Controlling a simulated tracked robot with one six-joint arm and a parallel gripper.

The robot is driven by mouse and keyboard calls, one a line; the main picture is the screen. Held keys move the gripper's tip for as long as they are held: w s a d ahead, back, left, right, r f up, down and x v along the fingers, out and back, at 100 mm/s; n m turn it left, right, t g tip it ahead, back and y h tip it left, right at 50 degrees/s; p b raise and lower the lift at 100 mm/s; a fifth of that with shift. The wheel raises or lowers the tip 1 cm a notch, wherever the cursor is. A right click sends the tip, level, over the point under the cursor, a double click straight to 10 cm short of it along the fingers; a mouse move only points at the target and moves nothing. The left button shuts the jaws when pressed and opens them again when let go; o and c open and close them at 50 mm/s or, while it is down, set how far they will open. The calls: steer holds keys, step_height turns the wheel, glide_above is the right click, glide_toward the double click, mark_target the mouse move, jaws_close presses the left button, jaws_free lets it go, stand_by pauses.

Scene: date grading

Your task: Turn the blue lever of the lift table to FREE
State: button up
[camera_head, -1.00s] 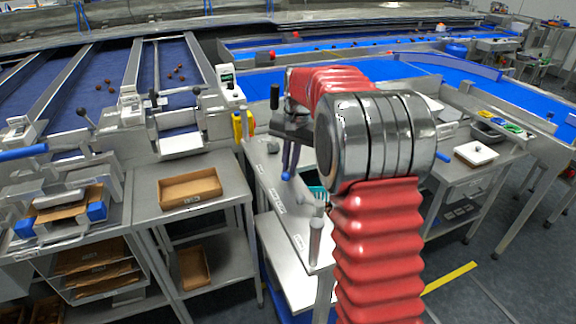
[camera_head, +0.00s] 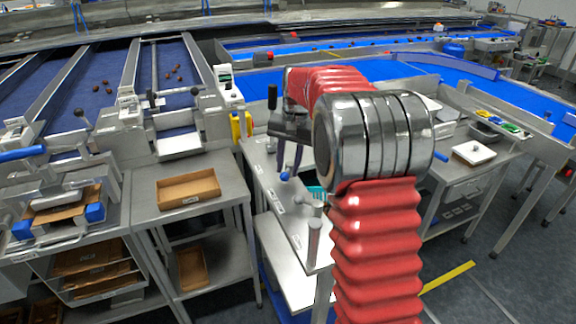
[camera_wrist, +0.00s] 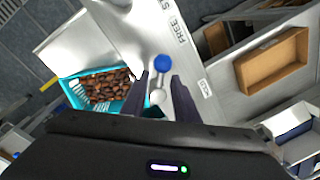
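The lever's blue knob (camera_wrist: 163,63) shows in the wrist view at the end of a short light arm, which runs down to a round pivot (camera_wrist: 157,96). The knob also shows in the head view (camera_head: 286,177), just below my fingertips. My gripper (camera_wrist: 161,82) is open, with one dark finger on each side of the lever arm; contact cannot be told. In the head view my gripper (camera_head: 290,172) points down over the lift table (camera_head: 268,190). The FREE label (camera_wrist: 182,32) is on the metal top, beyond the knob and to its right. Another label (camera_wrist: 204,88) lies right of my fingers.
A turquoise crate of dates (camera_wrist: 75,90) is close left of my fingers in the wrist view. An upright metal post (camera_head: 314,243) stands at the lift table's near end. A cardboard tray (camera_head: 188,189) lies on the table to the left. Blue conveyors run behind.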

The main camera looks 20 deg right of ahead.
mark_target(293, 181)
steer(key=shift+r, duration=0.1)
step_height(293, 181, up, 14)
steer(key=d, duration=0.1)
steer(key=shift+s+f, duration=0.25)
steer(key=shift+s, duration=0.2)
steer(key=shift+s, duration=0.1)
stand_by(0.5)
